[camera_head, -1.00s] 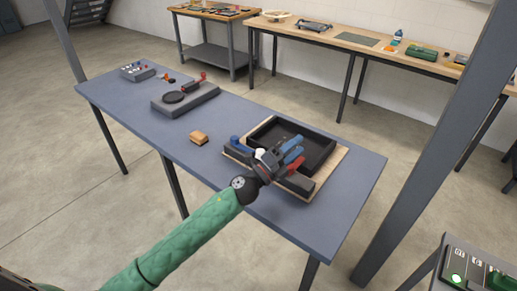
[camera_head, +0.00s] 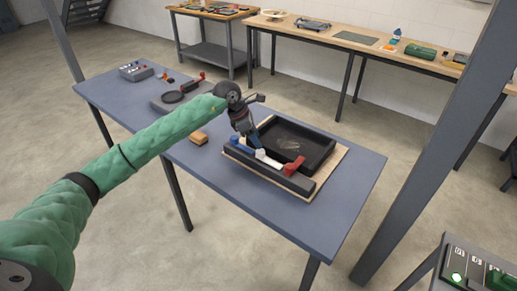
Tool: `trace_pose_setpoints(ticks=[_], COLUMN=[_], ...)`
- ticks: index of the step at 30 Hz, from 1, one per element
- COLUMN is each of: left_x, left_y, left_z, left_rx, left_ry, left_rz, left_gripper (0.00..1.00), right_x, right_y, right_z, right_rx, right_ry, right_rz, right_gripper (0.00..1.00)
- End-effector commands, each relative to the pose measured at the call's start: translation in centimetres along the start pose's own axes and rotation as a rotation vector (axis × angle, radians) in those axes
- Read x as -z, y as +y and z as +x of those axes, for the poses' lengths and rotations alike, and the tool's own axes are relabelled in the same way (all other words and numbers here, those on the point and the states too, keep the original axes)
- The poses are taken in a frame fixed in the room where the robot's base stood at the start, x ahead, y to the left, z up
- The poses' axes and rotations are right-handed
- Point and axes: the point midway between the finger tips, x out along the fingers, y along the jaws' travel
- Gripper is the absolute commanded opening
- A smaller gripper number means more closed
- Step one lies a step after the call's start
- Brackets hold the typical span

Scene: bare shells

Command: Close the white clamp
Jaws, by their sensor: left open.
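The white clamp (camera_head: 268,160) sits on the dark front bar of a fixture on the blue-grey table, between a blue clamp (camera_head: 236,142) and a red clamp (camera_head: 294,166). Part of it stands up and part lies along the bar; how far its lever is swung I cannot tell. Whether a finger touches the clamp is unclear. My right gripper is out of view.
The fixture has a black tray (camera_head: 318,146) on a wooden board (camera_head: 325,178). A tan block (camera_head: 198,138) lies to its left. A grey base with a red-handled part (camera_head: 170,104) and a switch box (camera_head: 136,71) stand farther back. The table's right end is clear.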

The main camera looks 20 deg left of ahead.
Motion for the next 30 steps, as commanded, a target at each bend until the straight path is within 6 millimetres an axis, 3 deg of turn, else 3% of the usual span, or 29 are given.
trace_pose_setpoints(ticks=[3,8,18,30], left_x=[1.2,1.4,1.5,1.9], left_y=[1.1,1.2,1.3,1.4], left_z=[-0.9,-0.5,3.2,6.6], left_rx=[-0.022,-0.023,-0.022,-0.023], left_ry=[0.063,0.076,0.072,0.072], left_rz=[0.006,0.006,0.005,0.006], left_gripper=[0.54,0.54,0.54,0.54], right_x=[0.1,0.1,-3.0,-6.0], right_y=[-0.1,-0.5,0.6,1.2], right_z=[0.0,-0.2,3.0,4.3], right_rx=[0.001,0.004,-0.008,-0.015], right_ry=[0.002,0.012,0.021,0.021], right_rz=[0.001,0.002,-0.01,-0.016], right_gripper=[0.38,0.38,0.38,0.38])
